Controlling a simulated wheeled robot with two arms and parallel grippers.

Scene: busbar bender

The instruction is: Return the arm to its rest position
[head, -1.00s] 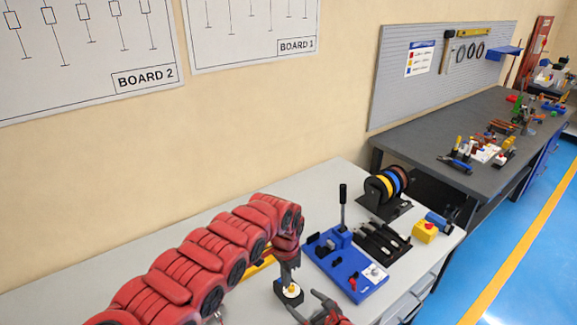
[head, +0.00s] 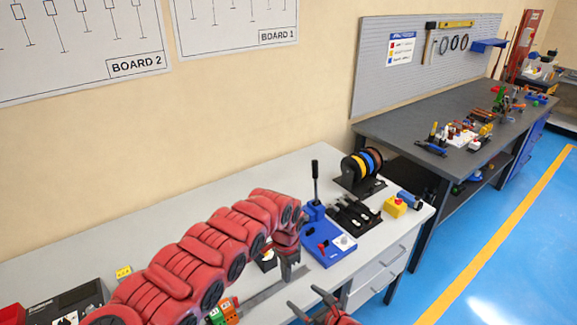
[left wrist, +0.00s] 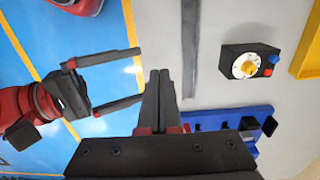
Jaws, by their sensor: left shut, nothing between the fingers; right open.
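My left arm, red and segmented, reaches in from the left in the head view. Its gripper (head: 290,274) points down over the front part of the light bench, beside a small black box (head: 267,262). In the left wrist view its fingers (left wrist: 160,95) are together and empty. The box shows there with a white dial, yellow knob and red and blue buttons (left wrist: 248,62), clear of the fingers. My right gripper (head: 312,304) is at the bottom of the head view, open and empty. In the left wrist view it (left wrist: 141,78) lies left of the left fingers, over blue floor.
A blue bender (head: 330,248) with an upright black lever stands right of the left gripper. Behind it are a cable-spool rack (head: 362,172) and a yellow box (head: 395,207). A metal strip (head: 262,296) lies near the bench's front. Blue floor is open at right.

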